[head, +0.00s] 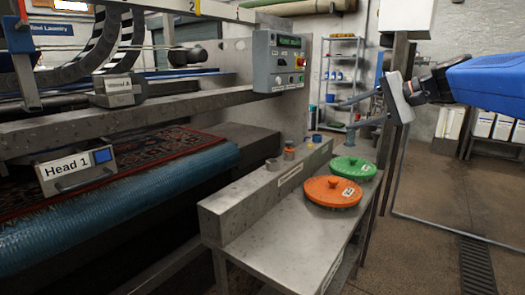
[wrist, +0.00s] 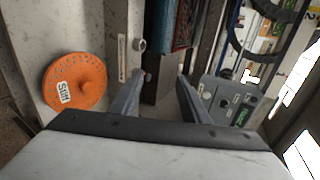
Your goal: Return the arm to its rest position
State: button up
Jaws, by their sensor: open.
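My gripper (head: 343,116) is at the right in the head view, in front of the back shelf in the picture, with its two fingers pointing left. In the wrist view my gripper (wrist: 164,80) has its fingers spread apart with nothing between them. My blue arm (head: 490,80) comes in from the right edge, raised above the level of the bench. The rest of the arm is out of view.
A steel bench (head: 285,230) holds an orange disc (head: 325,192) and a green disc (head: 345,166). The orange disc (wrist: 75,82) reads "Stiff" in the wrist view. A control box (head: 280,62) and a rug (head: 150,165) are left. Open floor (head: 425,190) is right.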

jog(key=s+a+f+n+g+h, duration=0.25)
jog(key=s+f+h, duration=0.25)
jog(key=s+f, duration=1.4)
jog(key=s+d+f+n+h, duration=0.2)
jog(key=s+d+f, duration=0.1)
jog(key=s+f, duration=0.3)
jog(key=s+d+f+n+h, duration=0.3)
jog(key=s+f, duration=0.4)
jog(key=s, duration=0.2)
jog(key=shift+f, duration=0.15)
